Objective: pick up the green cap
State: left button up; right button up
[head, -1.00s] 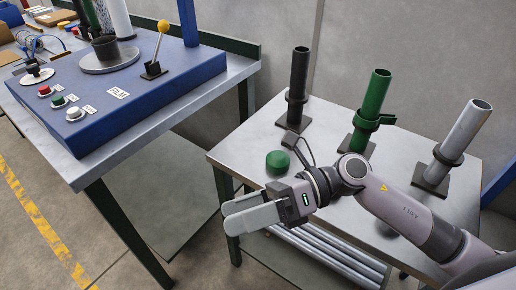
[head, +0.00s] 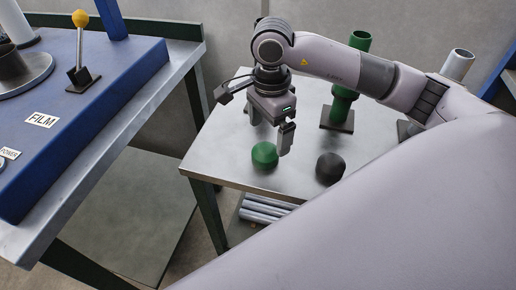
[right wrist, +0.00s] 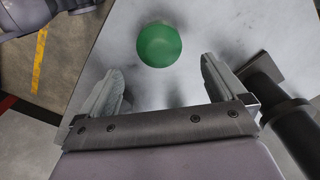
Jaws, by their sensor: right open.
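The green cap (head: 264,155) is a small rounded piece lying on the metal table (head: 222,150), near its left side. It also shows in the right wrist view (right wrist: 159,45), past the fingertips and roughly midway between them. My right gripper (head: 270,136) points down above the table, just over and beside the cap. In the right wrist view (right wrist: 160,76) its two fingers are spread with nothing between them. My left gripper is not in view.
A black cap (head: 330,168) lies to the right of the green cap. A green tube (head: 343,105) and a grey tube (head: 458,66) stand behind, partly hidden by my arm. A dark tube (right wrist: 288,112) stands close to the right finger in the wrist view. A blue console (head: 95,110) is left.

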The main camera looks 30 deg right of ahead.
aim_at(266, 147)
jog(key=f, duration=0.6)
jog(key=shift+a, duration=0.3)
jog(key=c, duration=1.1)
